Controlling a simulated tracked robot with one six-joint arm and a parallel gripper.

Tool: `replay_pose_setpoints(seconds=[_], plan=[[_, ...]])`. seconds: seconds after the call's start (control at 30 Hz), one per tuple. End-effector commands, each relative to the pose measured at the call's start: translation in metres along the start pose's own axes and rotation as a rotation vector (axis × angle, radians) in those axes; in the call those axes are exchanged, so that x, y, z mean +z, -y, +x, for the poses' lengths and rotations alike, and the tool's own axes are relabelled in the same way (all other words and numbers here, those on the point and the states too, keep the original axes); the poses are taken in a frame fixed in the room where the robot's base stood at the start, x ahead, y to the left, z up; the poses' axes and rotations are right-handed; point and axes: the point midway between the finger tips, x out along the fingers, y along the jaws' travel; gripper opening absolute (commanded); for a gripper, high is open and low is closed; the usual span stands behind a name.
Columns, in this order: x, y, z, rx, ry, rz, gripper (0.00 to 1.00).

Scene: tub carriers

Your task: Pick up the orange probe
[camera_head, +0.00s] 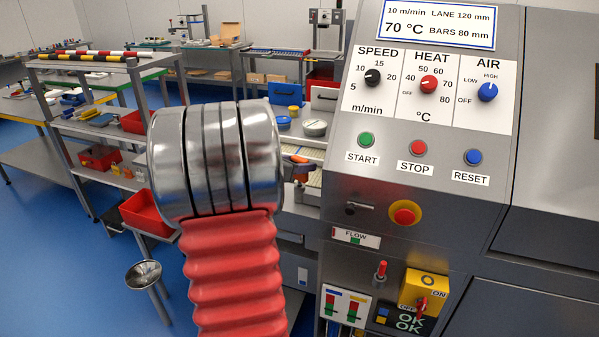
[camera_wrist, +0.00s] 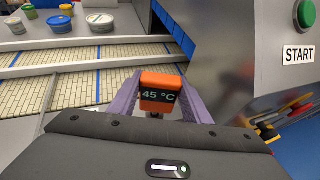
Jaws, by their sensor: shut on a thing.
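The orange probe (camera_wrist: 160,84) shows in the wrist view with a dark display reading 45 °C. It sits between the two purple fingers of my gripper (camera_wrist: 153,101), which is shut on it. The probe's lower part is mostly hidden behind my gripper's body. In the head view, a small orange piece (camera_head: 297,159) shows just right of my large metal arm joint, and I cannot tell for certain that it is the probe. My arm hides most of that area.
A pale slatted belt with blue bars (camera_wrist: 97,65) lies beyond my gripper, with several lidded tubs (camera_wrist: 95,22) behind it. The grey control panel (camera_head: 420,150) stands close on the right. A shelf rack (camera_head: 95,130) with red bins stands at left, with open blue floor before it.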

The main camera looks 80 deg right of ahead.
Motion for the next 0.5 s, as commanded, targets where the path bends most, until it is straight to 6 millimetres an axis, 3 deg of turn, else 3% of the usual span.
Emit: replay_pose_setpoints(seconds=[0.27,0.5], plan=[[0.004,0.0,-0.002,0.0,0.001,0.001,0.16],[0.029,0.0,-0.012,0.002,0.003,0.003,0.16]])
